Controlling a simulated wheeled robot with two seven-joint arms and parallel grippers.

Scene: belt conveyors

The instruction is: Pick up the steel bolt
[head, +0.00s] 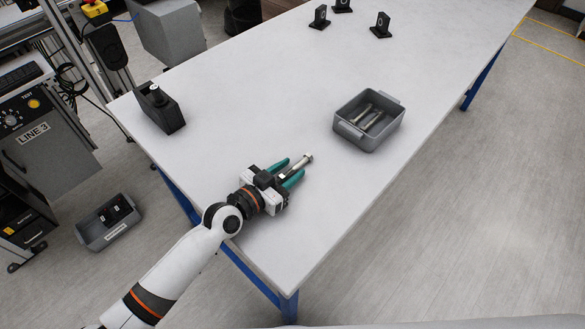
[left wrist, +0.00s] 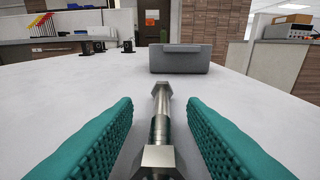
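The steel bolt (head: 300,164) lies on the white table (head: 235,100) near its front end. My left gripper (head: 292,170) is low over the table with its teal fingers spread on either side of the bolt. In the left wrist view the bolt (left wrist: 161,125) lies lengthwise between the open fingers (left wrist: 160,130), with a gap on both sides. Its hex head is near the bottom edge of that view. My right gripper is in neither view.
A grey bin (head: 350,132) holding several bolts stands on the table beyond the gripper; it also shows in the left wrist view (left wrist: 180,62). A black device (head: 165,112) stands at the left table edge. Small black stands (head: 381,27) are at the back. The table between is clear.

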